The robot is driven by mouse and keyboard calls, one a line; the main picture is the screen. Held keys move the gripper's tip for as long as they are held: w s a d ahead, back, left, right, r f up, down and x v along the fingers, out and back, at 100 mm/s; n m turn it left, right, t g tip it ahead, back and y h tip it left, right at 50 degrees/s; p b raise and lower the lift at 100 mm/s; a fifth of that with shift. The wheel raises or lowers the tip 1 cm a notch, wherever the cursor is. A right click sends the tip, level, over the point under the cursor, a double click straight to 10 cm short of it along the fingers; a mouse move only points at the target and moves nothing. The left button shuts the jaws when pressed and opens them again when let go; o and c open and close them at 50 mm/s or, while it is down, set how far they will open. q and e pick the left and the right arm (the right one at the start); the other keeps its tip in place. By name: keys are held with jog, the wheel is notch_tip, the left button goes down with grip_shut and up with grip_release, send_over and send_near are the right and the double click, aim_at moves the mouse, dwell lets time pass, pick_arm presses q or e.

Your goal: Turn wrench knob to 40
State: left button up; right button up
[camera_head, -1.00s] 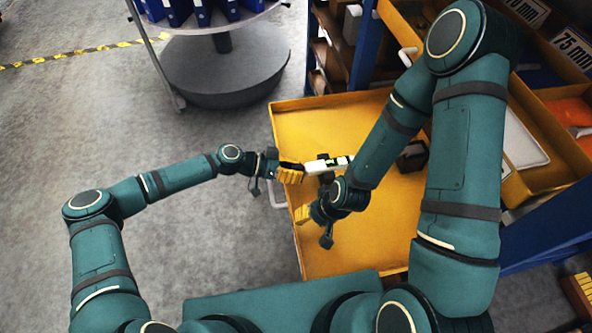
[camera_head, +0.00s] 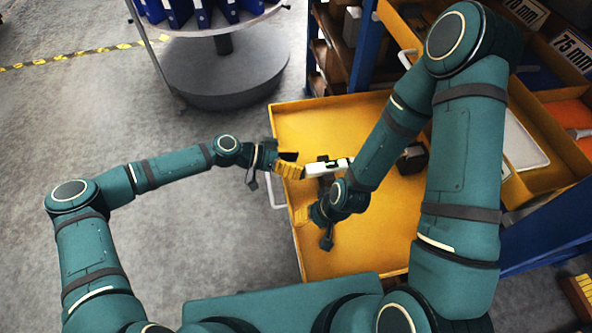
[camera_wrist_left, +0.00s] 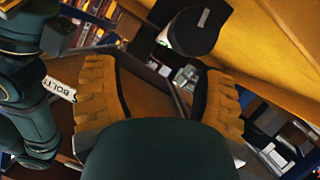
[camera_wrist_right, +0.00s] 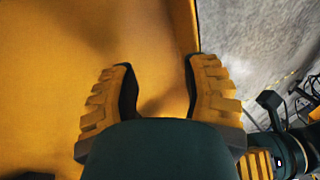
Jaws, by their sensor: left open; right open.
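A white object with a dark and green section (camera_head: 318,168), which may be the wrench, shows over the yellow drawer (camera_head: 370,255) in the head view. Its knob and any scale are too small to read, and my right arm hides part of it. My left gripper (camera_head: 297,164) is open just left of its white end, apparently apart from it. In the left wrist view a black rounded piece with a small grey label (camera_wrist_left: 193,32) lies beyond the open fingers (camera_wrist_left: 160,70). My right gripper (camera_head: 303,214) is open and empty near the drawer's left side; its fingers (camera_wrist_right: 157,68) have nothing between them.
A dark block (camera_head: 412,157) sits in the drawer at right. Yellow bins (camera_head: 560,150) and a blue-framed rack stand on the right. A round grey stand (camera_head: 225,70) with blue binders is at the back. The floor at left is clear.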

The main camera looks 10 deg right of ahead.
pick_arm(q)
notch_tip(320, 180, up, 5)
jog(key=shift+r, duration=0.1)
jog(key=shift+s, duration=0.1)
dwell(0.3)
